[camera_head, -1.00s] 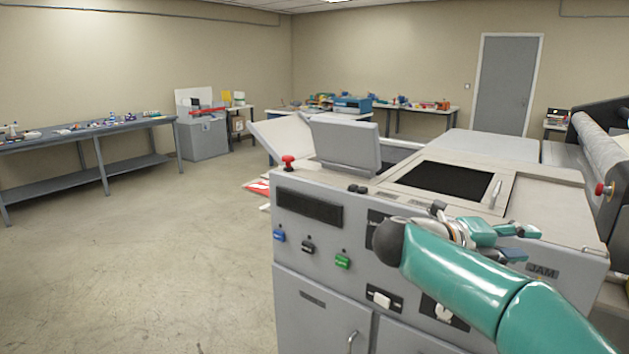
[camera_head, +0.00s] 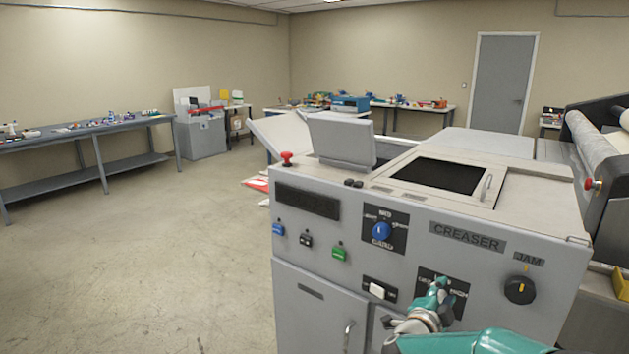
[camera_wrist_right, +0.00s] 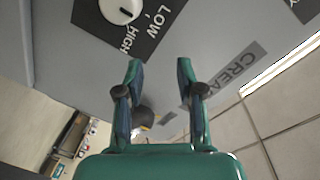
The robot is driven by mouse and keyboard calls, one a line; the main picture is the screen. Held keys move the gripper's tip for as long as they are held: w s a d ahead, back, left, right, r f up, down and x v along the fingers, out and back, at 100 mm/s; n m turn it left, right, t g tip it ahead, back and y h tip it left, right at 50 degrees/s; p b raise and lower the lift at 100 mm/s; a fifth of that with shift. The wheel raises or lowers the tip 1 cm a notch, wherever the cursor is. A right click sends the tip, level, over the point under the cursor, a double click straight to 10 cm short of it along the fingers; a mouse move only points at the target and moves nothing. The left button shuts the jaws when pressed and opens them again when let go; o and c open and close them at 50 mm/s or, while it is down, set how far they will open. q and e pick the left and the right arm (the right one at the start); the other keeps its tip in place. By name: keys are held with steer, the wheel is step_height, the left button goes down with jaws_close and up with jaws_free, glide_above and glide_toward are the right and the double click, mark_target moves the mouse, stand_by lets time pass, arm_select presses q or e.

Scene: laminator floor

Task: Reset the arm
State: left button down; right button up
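My right gripper (camera_head: 440,296) is low in the head view, in front of the creaser (camera_head: 330,255), a grey machine with a control panel. It partly covers the LOW/HIGH dial plate (camera_head: 460,284). In the right wrist view the two fingers of my right gripper (camera_wrist_right: 159,68) stand apart, with nothing held between them. The white LOW/HIGH knob (camera_wrist_right: 120,9) shows beyond the fingertips, apart from them. My right arm (camera_head: 470,342) comes in from the bottom edge. My left gripper is not in view.
The panel carries a blue card dial (camera_head: 381,231), a black jam knob (camera_head: 519,290), a white rocker switch (camera_head: 377,290) and a green button (camera_head: 339,253). A red emergency button (camera_head: 287,158) stands on top. The floor (camera_head: 150,260) at left is clear, before a workbench (camera_head: 90,131).

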steer(key=s+a+f+n+g+y, duration=0.2)
steer(key=s+a+f+n+y, duration=0.15)
steer(key=f, duration=0.55)
steer(key=s+a+f+n+g+y, duration=0.1)
steer(key=s+a+f+n+y, duration=0.3)
steer(key=f, duration=0.5)
steer(key=s+a+f+n+g+y, duration=0.2)
steer(key=s+f+n+y, duration=0.15)
steer(key=s+f, duration=0.45)
steer(key=s+a+f+n+g+y, duration=0.1)
steer(key=s+a+f+n+g, duration=0.1)
steer(key=s, duration=0.5)
steer(key=s+a+f+n+g+y, duration=0.1)
steer(key=s+a+f+g, duration=0.1)
steer(key=s, duration=0.5)
steer(key=s+a+f+n+g+y, duration=0.1)
steer(key=s+a+f+n+g, duration=0.1)
steer(key=s+f, duration=0.4)
steer(key=shift+s+a+n+g+y, duration=0.35)
steer(key=shift+s+g, duration=0.35)
steer(key=shift+s, duration=0.3)
